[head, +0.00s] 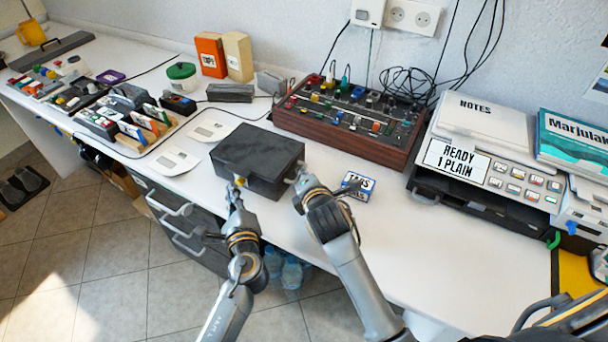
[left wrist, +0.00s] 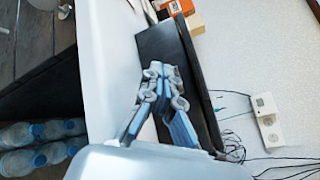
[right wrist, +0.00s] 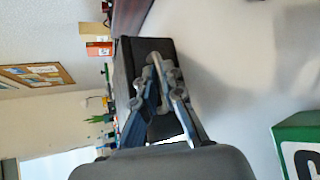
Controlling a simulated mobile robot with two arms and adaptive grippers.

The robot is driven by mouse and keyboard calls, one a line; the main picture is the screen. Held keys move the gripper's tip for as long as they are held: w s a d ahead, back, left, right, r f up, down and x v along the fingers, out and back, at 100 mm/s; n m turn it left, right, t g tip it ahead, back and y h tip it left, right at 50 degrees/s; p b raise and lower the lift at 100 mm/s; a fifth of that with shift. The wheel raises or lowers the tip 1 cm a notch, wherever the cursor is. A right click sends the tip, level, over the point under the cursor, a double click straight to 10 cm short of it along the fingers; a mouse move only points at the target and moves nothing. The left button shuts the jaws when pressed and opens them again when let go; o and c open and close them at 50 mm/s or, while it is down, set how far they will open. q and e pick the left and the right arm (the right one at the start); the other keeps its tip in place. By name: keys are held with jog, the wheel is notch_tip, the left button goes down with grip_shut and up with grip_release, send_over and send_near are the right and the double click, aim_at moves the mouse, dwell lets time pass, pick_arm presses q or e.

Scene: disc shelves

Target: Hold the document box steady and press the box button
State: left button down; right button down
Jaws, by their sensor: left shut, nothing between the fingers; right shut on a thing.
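The black document box (head: 258,152) sits on the white desk near its front edge, lid down. A small yellow spot, perhaps the box button (head: 239,181), shows on its front face by my left fingertips. My left gripper (head: 235,190) is shut and empty right at the front face; contact cannot be told. In the left wrist view its tips (left wrist: 157,70) are before the dark box (left wrist: 165,42). My right gripper (head: 299,178) is shut on the box's right front edge. In the right wrist view its tips (right wrist: 156,62) meet the dark box (right wrist: 151,45).
A wood-sided control panel (head: 345,125) stands behind the box. A small card (head: 359,184) lies right of my right gripper. White cards (head: 175,161) lie to the left. A printer-like unit (head: 490,165) stands at right. The desk front between is clear.

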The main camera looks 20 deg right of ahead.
dwell(0.5)
pick_arm(q)
jog(key=shift+w+d, duration=0.35)
jog(key=shift+s+a, duration=0.3)
jog(key=shift+s, duration=0.05)
dwell(0.3)
jog(key=shift+s+a, duration=2.1)
jog(key=shift+a, duration=0.1)
pick_arm(e)
jog(key=c, duration=1.4)
grip_release()
